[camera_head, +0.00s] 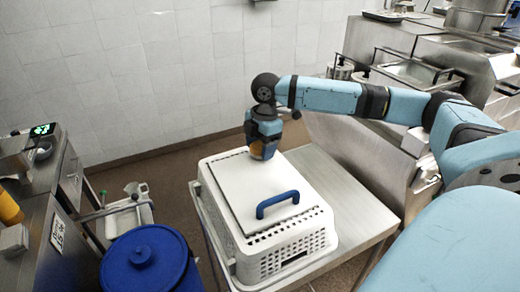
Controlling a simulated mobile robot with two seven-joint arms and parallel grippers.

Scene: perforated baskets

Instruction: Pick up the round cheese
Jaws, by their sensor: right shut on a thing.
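The round cheese (262,151) is a small orange-yellow thing, partly hidden by my right gripper. My right gripper (263,142) points down and is shut on the cheese, at the far part of a white basket's lid (240,192). I cannot tell whether the cheese touches the lid or hangs just above it. My left gripper is not in view.
The white perforated basket (290,254) has a blue handle (278,204) on its lid and stands on a steel table (350,208). A blue lidded bin (146,262) is at the front left. Steel counters stand at left and right, with a tiled wall behind.

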